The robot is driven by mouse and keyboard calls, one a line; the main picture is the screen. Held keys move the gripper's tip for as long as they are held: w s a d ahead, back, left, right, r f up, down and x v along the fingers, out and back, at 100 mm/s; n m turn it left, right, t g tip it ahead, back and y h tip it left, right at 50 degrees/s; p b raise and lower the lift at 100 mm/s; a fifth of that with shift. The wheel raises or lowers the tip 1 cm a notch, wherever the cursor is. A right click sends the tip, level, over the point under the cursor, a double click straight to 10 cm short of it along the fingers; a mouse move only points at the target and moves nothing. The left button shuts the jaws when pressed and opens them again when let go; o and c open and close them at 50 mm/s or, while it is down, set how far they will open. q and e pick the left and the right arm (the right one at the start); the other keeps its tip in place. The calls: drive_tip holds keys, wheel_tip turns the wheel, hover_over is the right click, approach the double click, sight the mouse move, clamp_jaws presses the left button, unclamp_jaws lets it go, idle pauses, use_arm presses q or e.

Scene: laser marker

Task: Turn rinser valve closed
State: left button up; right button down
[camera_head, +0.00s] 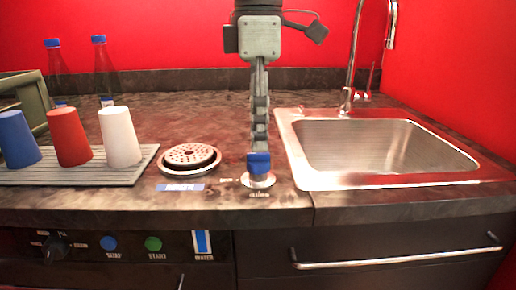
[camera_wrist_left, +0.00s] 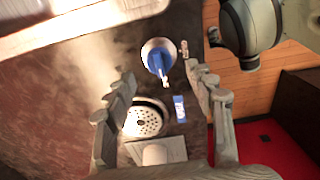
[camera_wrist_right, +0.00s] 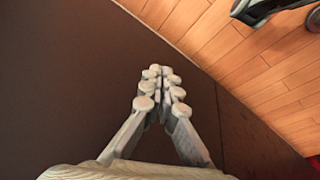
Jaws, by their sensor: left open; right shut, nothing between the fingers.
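The rinser valve has a blue knob (camera_head: 258,163) on a round metal base, at the counter's front between rinser and sink. The knob (camera_wrist_left: 157,62) also shows in the left wrist view, beyond the fingertips and between their lines. The round perforated rinser (camera_head: 190,156) sits left of the valve. My left gripper (camera_head: 260,140) points down, its fingers seen edge-on just behind or above the knob. It is open and empty (camera_wrist_left: 160,78); contact with the knob is not visible. My right gripper (camera_wrist_right: 160,72) is shut and empty, over a dark surface in the right wrist view.
A steel sink (camera_head: 380,145) with a tall faucet (camera_head: 355,60) lies right of the valve. Blue, red (camera_head: 68,137) and white cups stand on a ribbed mat (camera_head: 80,174) at left, with bottles (camera_head: 104,70) behind. A control panel (camera_head: 130,246) is below the counter edge.

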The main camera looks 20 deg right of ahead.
sight(258, 161)
use_arm(q)
drive_tip(key=shift+f, duration=2.3)
use_arm(e)
drive_tip(key=shift+w+a+r, duration=0.2)
drive_tip(key=shift+a+r, duration=0.05)
drive_tip(key=shift+r, duration=0.2)
use_arm(q)
drive_tip(key=shift+c, duration=0.5)
drive_tip(key=c, duration=1.1)
use_arm(e)
drive_tip(key=shift+w+d, duration=0.1)
drive_tip(key=shift+w, duration=0.05)
